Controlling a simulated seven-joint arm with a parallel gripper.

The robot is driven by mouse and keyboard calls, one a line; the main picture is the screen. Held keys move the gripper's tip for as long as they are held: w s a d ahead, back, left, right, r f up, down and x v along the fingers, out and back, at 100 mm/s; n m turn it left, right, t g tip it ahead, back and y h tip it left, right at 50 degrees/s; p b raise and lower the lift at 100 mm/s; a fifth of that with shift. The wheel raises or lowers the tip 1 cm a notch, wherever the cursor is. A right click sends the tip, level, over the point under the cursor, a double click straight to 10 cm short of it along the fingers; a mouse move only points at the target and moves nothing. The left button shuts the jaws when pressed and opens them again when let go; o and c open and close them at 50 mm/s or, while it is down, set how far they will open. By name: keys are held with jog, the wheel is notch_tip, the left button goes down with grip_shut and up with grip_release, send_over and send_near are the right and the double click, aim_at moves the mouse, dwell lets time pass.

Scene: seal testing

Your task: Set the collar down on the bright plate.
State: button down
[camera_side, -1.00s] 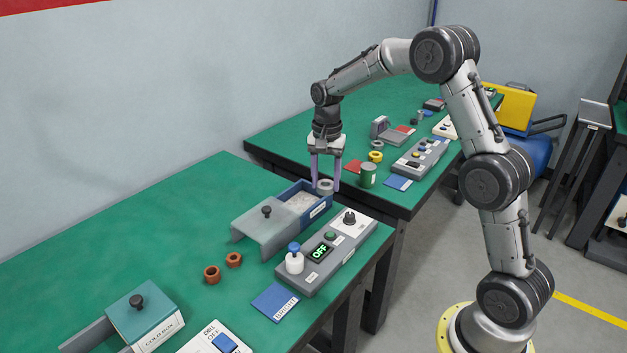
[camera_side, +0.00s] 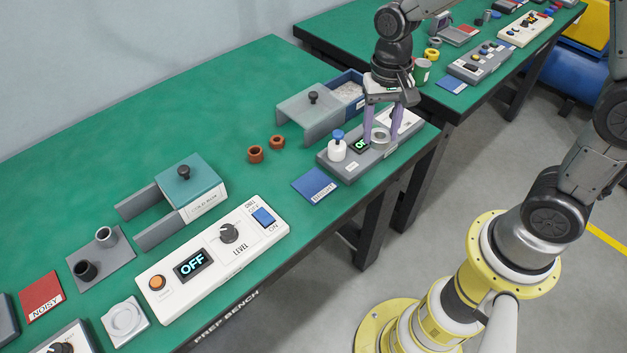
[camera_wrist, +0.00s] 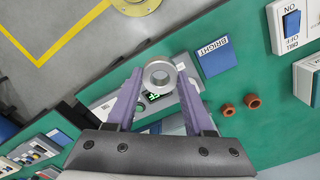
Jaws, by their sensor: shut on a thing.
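The grey metal collar (camera_side: 380,136) is a short ring. My gripper (camera_side: 381,138) is shut on it, with the two purple fingers at its sides, and holds it above the grey control box (camera_side: 345,166). The bright plate (camera_side: 315,182) is a flat blue square labelled BRIGHT, lying bare on the green bench to the left of the control box. It also shows in the wrist view (camera_wrist: 218,57), up and right of the collar.
Two brown rings (camera_side: 256,154) lie on the bench behind the plate. A white panel (camera_side: 215,255) is to the left. A red NOISY plate (camera_side: 42,297) lies far left.

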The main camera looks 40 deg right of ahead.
jog(key=s+a+n, duration=0.2)
jog(key=s+a, duration=0.3)
send_over(313, 183)
jog(key=s, duration=0.1)
jog(key=shift+n, duration=0.3)
notch_tip(313, 183, down, 8)
jog(key=shift+d+r, duration=0.1)
jog(key=shift+d, duration=0.05)
jog(key=shift+w+f, duration=0.5)
jog(key=shift+f, duration=1.65)
jog(key=shift+f, duration=0.1)
jog(key=shift+c, duration=1.4)
grip_release()
